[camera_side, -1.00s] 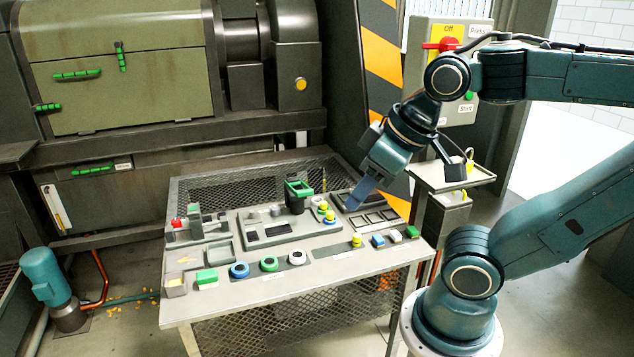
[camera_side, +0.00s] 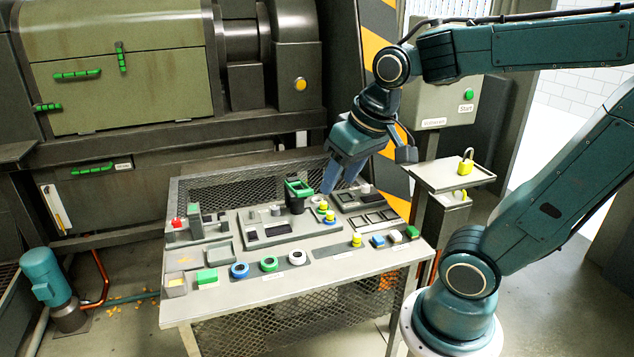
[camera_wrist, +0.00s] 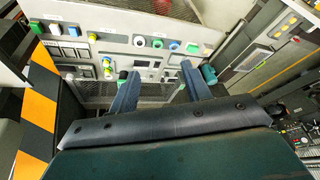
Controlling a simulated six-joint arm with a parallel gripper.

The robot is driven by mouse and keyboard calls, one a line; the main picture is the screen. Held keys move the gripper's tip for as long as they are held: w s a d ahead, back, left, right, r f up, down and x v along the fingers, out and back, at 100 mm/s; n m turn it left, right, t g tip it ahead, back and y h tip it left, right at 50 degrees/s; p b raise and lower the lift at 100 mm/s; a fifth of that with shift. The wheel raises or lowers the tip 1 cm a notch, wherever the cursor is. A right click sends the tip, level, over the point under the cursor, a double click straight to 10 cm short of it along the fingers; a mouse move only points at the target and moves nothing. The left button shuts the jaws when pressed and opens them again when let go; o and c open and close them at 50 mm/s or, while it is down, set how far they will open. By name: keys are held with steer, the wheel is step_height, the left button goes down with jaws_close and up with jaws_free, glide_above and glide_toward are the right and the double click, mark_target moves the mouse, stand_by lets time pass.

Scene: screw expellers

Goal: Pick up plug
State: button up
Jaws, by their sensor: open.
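My gripper (camera_side: 338,185) is open and empty above the back of the work table, with both fingers pointing down. In the wrist view the two spread fingers (camera_wrist: 160,70) show with the panel beyond them. No part is clearly marked as the plug, so I cannot tell which it is. Below and left of the fingers is a black part with a green top (camera_side: 299,187). Close under the fingertips are small yellow-topped pieces (camera_side: 330,215), which also show in the wrist view (camera_wrist: 106,66).
The table (camera_side: 290,297) has a clear front edge. Blue (camera_side: 240,270), green (camera_side: 269,264) and white (camera_side: 297,258) rings line the front. Small coloured blocks (camera_side: 395,237) sit at right, and a green block (camera_side: 207,276) at left. A yellow padlock (camera_side: 466,165) is on the side shelf.

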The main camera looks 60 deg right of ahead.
steer(key=w+d+f+m+g, duration=0.2)
steer(key=w+d+f+m, duration=0.15)
steer(key=w+d, duration=0.2)
steer(key=m+g, duration=0.3)
steer(key=m, duration=0.8)
glide_above(357, 235)
step_height(357, 235, down, 17)
steer(key=shift+y, duration=0.4)
steer(key=shift+w+f, duration=0.1)
steer(key=shift+f, duration=4.3)
steer(key=shift+f, duration=0.1)
steer(key=shift+d+f, duration=0.1)
steer(key=shift+f, duration=2.35)
jaws_close()
steer(key=shift+r, duration=0.1)
